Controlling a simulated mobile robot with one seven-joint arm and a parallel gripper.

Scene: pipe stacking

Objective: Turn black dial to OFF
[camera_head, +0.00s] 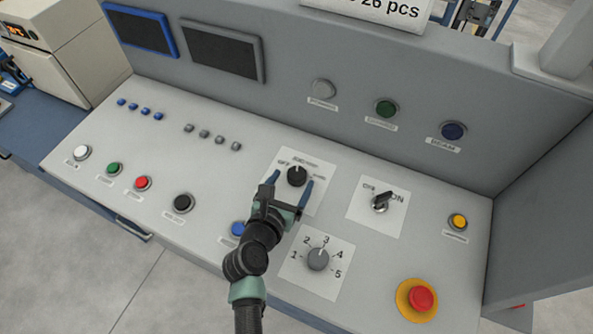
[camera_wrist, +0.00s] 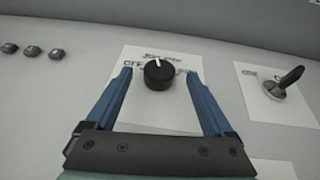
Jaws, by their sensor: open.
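The black dial (camera_head: 297,176) is a round knob on a white label plate, with OFF printed at its upper left. In the wrist view the dial (camera_wrist: 158,73) shows a white pointer mark aimed up, slightly left. My gripper (camera_head: 291,183) has blue fingers, spread open with nothing between them but the dial area. In the wrist view my gripper (camera_wrist: 158,72) has one fingertip on each side of the dial, with gaps that look clear. The right-hand label text is partly hidden by a finger.
A key switch (camera_head: 380,202) marked ON stands to the right. A grey numbered dial (camera_head: 318,259) is nearer. A red emergency button (camera_head: 421,299) sits at the front right, and a black button (camera_head: 183,203) to the left. A wall with screens rises behind.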

